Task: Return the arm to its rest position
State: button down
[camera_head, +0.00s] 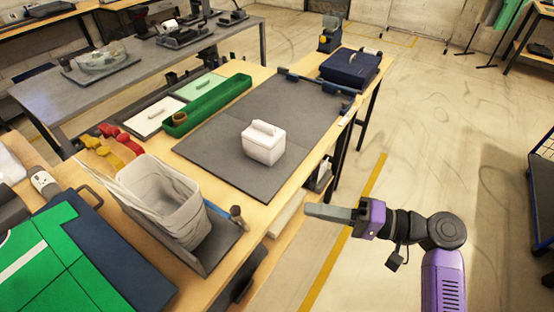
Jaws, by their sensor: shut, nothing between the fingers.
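My gripper (328,212) is at the end of my purple and black arm, at the lower right of the head view. Its fingers are together and point left, toward the front edge of the wooden table (285,205). Nothing shows between the fingers. The gripper appears clear of the table edge, over or beside the floor. The arm is bent, with its lower part rising from the bottom of the picture.
A white box (264,143) stands on the grey mat (225,155). A grey bin (165,195), a green tray (208,104) and a dark blue case (350,67) are also on the table. Open floor (440,130) lies to the right, with a blue-framed cart (543,190) at the right edge.

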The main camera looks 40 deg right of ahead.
jog(key=w+d+f+m+t+h, duration=0.1)
jog(key=w+d+m+t+h, duration=0.15)
jog(key=d+h, duration=0.4)
jog(key=s+d+f+g+h, duration=0.25)
jog(key=s+f+h, duration=0.2)
jog(key=h, duration=0.25)
jog(key=s+a+r+n+y, duration=0.1)
jog(key=s+a+r+n, duration=0.1)
jog(key=s+a+n, duration=0.3)
jog(key=s+a+r+n+y, duration=0.2)
jog(key=s+a+n, duration=0.4)
jog(key=s+a, duration=0.7)
jog(key=shift+r+t, duration=0.35)
jog(key=shift+t, duration=0.05)
